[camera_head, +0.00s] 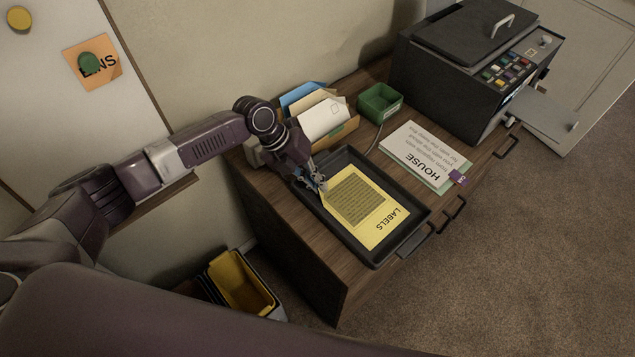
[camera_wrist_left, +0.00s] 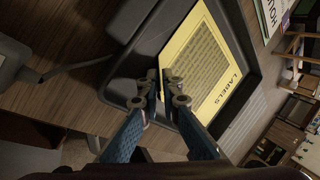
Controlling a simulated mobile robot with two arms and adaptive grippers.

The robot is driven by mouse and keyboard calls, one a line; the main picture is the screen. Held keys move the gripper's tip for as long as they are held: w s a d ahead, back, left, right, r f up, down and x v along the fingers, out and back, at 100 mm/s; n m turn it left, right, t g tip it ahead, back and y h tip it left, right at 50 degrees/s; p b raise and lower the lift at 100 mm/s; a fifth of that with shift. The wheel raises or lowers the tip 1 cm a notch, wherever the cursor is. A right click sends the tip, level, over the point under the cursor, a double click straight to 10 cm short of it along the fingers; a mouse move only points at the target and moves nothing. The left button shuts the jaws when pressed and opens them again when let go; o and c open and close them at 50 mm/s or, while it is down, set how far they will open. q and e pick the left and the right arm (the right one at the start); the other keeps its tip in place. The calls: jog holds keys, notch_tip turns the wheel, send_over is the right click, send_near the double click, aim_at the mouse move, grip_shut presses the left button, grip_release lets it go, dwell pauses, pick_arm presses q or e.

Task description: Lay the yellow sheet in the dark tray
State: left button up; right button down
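The yellow sheet (camera_head: 372,203), printed "LABELS", lies within the dark tray (camera_head: 376,258) on the wooden cabinet top. Its near-left corner rises slightly at my left gripper (camera_head: 322,186). In the left wrist view the fingertips of my left gripper (camera_wrist_left: 160,88) are close together, pinching the edge of the yellow sheet (camera_wrist_left: 208,65) by the rim of the dark tray (camera_wrist_left: 130,25). The fingers hide that corner of the sheet. My right gripper is in neither view.
A letter holder (camera_head: 322,118) with envelopes and a green box (camera_head: 380,103) stand behind the tray. White "HOUSE" papers (camera_head: 424,154) lie to its right, before a dark printer (camera_head: 480,70). A bin with a yellow compartment (camera_head: 240,282) stands on the floor at left.

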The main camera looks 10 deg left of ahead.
pick_arm(q)
jog(key=shift+o, duration=0.5)
jog(key=shift+r, duration=0.1)
jog(key=v, duration=1.2)
jog(key=shift+b, duration=0.45)
jog(key=shift+s, duration=0.1)
